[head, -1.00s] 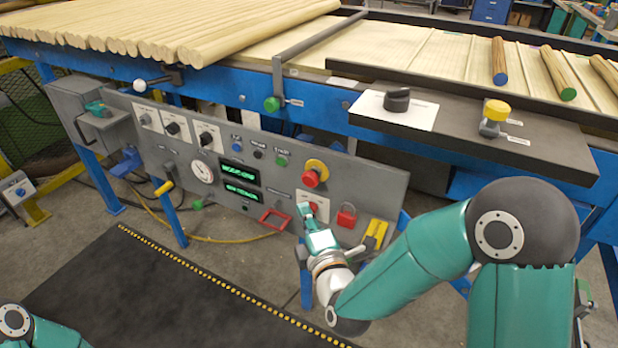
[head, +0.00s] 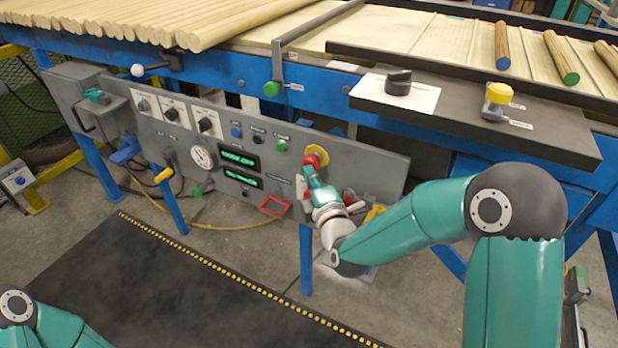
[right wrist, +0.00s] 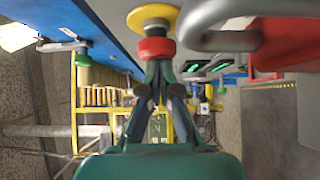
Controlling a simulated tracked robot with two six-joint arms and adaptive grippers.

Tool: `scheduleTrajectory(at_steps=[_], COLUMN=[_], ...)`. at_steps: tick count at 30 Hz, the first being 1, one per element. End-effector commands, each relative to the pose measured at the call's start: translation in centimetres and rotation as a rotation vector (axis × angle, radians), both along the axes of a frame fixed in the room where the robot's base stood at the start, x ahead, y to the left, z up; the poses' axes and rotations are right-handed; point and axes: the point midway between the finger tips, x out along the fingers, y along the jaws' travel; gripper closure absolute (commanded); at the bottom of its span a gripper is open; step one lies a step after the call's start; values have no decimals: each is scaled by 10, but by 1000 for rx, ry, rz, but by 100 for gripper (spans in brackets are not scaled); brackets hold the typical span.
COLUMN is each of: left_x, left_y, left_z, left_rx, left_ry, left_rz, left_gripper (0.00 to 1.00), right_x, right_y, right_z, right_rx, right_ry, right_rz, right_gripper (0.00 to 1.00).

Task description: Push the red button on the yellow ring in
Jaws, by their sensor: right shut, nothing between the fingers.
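The red button (head: 320,154) sits in a yellow ring (head: 322,150) on the grey control panel (head: 365,160). My right gripper (head: 307,171) is shut and empty, with its tips just below the red button. In the right wrist view the red button (right wrist: 157,48) stands out from the yellow ring (right wrist: 152,17), and the closed fingertips (right wrist: 158,66) are right at it. I cannot tell whether they touch it. My left gripper is out of view; only part of that arm shows at the lower left.
Small blue, black and green buttons (head: 281,146) and two green displays (head: 240,159) lie left of the ring. A red frame (head: 273,206) is below. A grey bar (right wrist: 215,22) is close beside the ring in the wrist view. The conveyor frame (head: 225,85) runs above.

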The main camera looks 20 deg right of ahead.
Motion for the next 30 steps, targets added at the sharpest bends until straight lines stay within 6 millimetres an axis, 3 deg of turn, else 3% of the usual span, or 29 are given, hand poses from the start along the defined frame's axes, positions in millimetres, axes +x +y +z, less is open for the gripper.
scheduleTrajectory(at_steps=[3, 19, 26, 30], left_x=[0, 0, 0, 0], left_y=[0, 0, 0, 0], left_z=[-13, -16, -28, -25], left_rx=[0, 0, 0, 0], left_ry=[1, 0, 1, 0], left_rz=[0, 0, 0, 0], left_gripper=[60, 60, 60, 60], right_x=[10, 7, -16, -52], right_y=[-10, -6, 24, 20], right_z=[-2, 1, -1, 0], right_rx=[0, 2, -1, -3], right_ry=[-7, -8, -3, 0], right_rz=[-6, -8, 8, 7], right_gripper=[100, 100, 100, 100])
